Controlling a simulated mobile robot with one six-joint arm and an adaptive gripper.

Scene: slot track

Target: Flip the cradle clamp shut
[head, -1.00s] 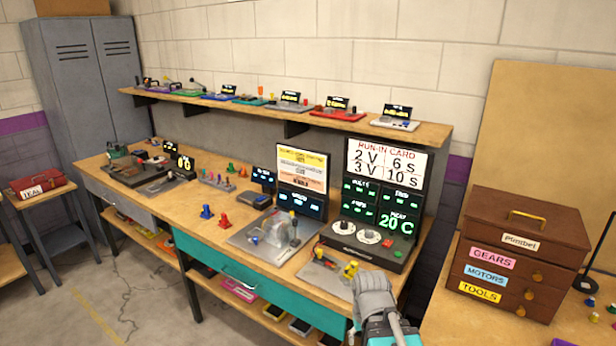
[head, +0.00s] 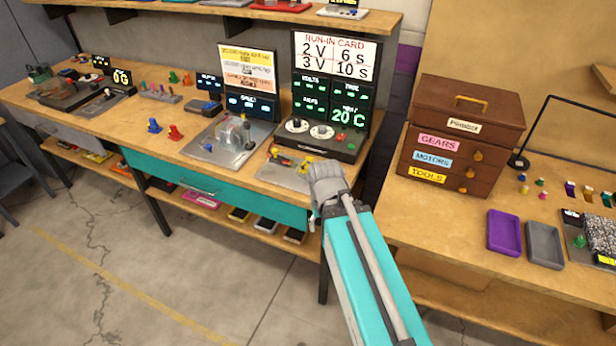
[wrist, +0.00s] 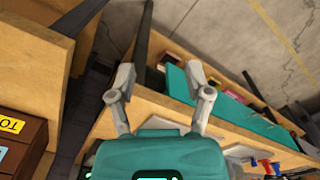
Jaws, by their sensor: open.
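In the head view, a small grey plate (head: 284,174) lies near the front right edge of the long bench. It bears yellow parts (head: 303,166) that look like the cradle clamp, too small to tell whether open or shut. My arm reaches up from the lower right, and its grey wrist end is just right of this plate, partly covering its corner. My gripper (wrist: 160,72) shows in the wrist view, its two fingers spread and nothing between them. It points past the bench edge toward the floor. The clamp does not show in the wrist view.
A run-in card panel (head: 331,92) with dials stands behind the plate. A clear-covered device (head: 231,137) sits to its left. A wooden drawer chest (head: 463,140) and purple tray (head: 504,232) are on the right bench. A teal drawer front (head: 215,188) is below. A gap separates the benches.

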